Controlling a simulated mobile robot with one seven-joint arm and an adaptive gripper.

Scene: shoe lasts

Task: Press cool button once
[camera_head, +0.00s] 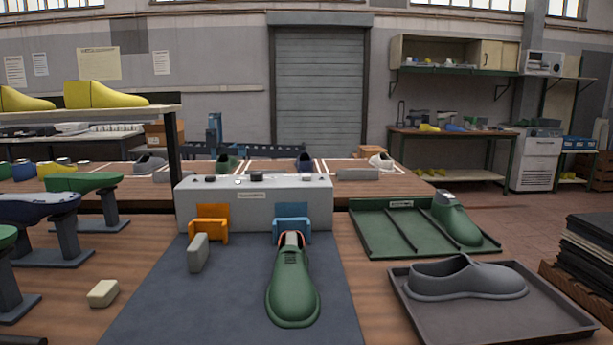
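A light grey control box (255,212) stands at the back of the dark mat on the bench. I cannot tell which is the cool button; the small front label is unreadable. An orange bracket (211,218) and a blue bracket (292,218) are at its front. A green shoe (292,290) lies with its heel end at the blue bracket. My gripper is not in view.
A grey upright block (198,252) stands before the orange bracket. A green divided tray (375,225) and a dark tray (430,320) with a grey shoe (468,280) are at the right. Shoe lasts on stands (85,183) are at the left. The mat's front left (165,310) is clear.

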